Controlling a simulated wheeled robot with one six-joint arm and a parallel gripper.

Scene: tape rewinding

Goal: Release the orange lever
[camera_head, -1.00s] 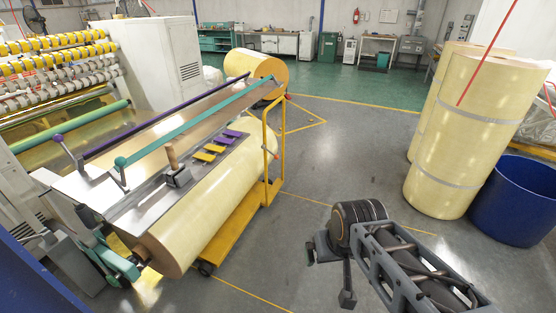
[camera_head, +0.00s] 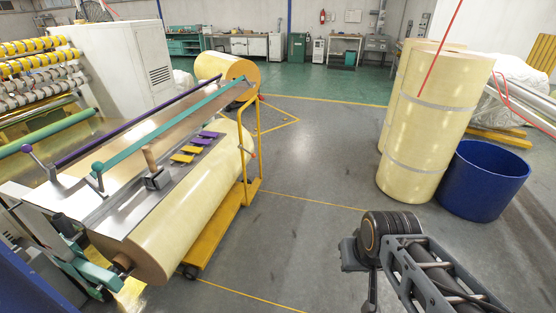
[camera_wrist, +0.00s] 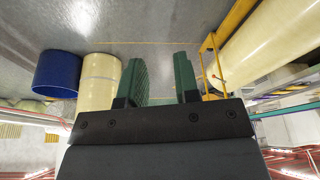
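The rewinding stand at the left carries a purple bar (camera_head: 130,119) and a teal bar (camera_head: 172,118). Ball knobs sit at their near ends, the purple one (camera_head: 27,149) and the teal one (camera_head: 97,167). A wooden handle (camera_head: 150,158) stands upright on the metal plate beside several yellow and purple tabs (camera_head: 197,147). My gripper (camera_wrist: 160,80) is open and empty in the wrist view, its two green fingers apart. It is well to the right of the stand, over the floor.
A large cream roll (camera_head: 190,225) lies under the plate, next to a yellow cart rail (camera_head: 259,150). Tall upright rolls (camera_head: 432,130) and a blue bin (camera_head: 487,180) stand at the right. The grey floor (camera_head: 310,170) between is clear.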

